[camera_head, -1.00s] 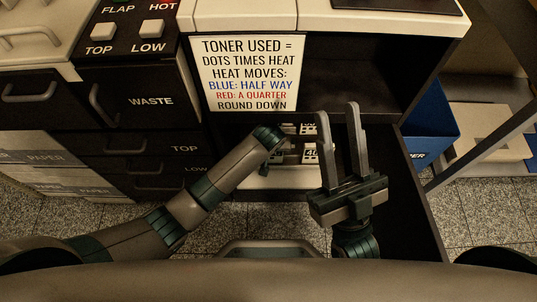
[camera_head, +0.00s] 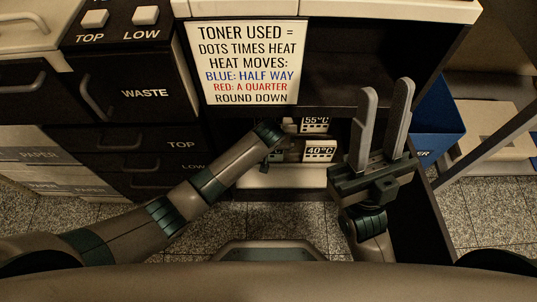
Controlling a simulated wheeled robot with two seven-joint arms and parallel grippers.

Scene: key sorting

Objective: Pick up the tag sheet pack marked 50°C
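White packs lie in the low open space under the sign. One pack marked 40°C (camera_head: 320,151) is in front, and one marked 55°C (camera_head: 315,123) is behind it. No pack marked 50°C can be read; other packs are partly hidden by my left arm. My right gripper (camera_head: 386,88) is open and empty, to the right of the packs, its two fingers pointing up the picture. My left gripper (camera_head: 265,160) is at the left edge of the packs, mostly hidden behind its own arm, so its fingers cannot be judged.
A white sign (camera_head: 248,62) about toner hangs above the packs. A dark cabinet with a WASTE drawer (camera_head: 140,92) stands at left. A blue bin (camera_head: 437,122) is at right, beside a slanting dark beam. Speckled floor (camera_head: 480,215) is clear at lower right.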

